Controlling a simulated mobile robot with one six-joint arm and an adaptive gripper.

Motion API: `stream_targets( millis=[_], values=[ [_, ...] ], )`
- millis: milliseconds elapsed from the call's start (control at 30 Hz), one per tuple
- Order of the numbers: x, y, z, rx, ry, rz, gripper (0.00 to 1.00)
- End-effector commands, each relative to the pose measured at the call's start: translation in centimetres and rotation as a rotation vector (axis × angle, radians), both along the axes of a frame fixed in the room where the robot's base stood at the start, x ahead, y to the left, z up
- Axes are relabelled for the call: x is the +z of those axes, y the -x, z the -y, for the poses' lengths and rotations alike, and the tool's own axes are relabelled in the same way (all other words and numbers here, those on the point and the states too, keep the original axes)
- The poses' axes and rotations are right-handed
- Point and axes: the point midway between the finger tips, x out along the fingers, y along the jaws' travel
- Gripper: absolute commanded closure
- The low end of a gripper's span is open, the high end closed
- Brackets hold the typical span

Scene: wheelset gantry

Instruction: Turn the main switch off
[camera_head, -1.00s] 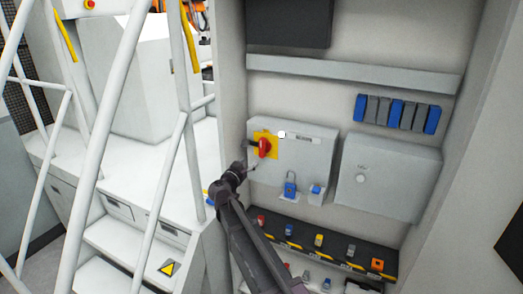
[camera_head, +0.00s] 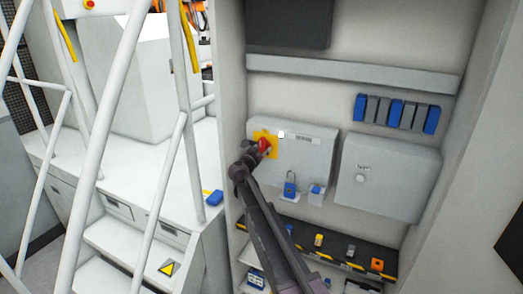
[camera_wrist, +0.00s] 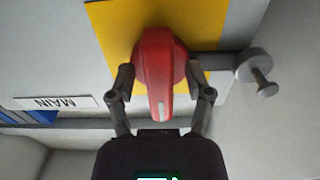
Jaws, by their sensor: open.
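The main switch is a red rotary handle (camera_wrist: 160,75) on a yellow plate (camera_wrist: 112,28), fixed to a grey box (camera_head: 305,158) in the cabinet. A label reading MAIN appears upside down beside it in the wrist view. My gripper (camera_wrist: 162,92) is open, with one finger on each side of the red handle. I cannot tell whether the fingers touch it. In the head view the handle (camera_head: 264,146) shows just past the end of my arm, which hides part of the yellow plate.
A blue padlock (camera_head: 290,189) and a small blue-topped item (camera_head: 316,194) sit below the box. A second grey box (camera_head: 387,178) with a round knob is to the right. A grey peg (camera_wrist: 254,68) projects beside the switch. A white stair railing (camera_head: 160,195) stands left.

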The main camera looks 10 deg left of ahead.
Motion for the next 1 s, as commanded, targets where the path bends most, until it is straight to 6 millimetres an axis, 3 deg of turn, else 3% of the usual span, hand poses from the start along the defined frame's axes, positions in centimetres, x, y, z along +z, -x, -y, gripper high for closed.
stream_targets(
  millis=[300, 500, 533, 1000],
  values=[
    [0.00, -0.08, 0.03, 0.000, 0.000, 0.000, 0.34],
    [0.00, -0.11, 0.03, 0.000, 0.000, 0.000, 0.94],
    [0.00, -0.13, 0.03, 0.000, 0.000, 0.000, 1.00],
    [0.05, -0.37, 0.29, -0.003, 0.034, -0.011, 1.00]
  ],
)
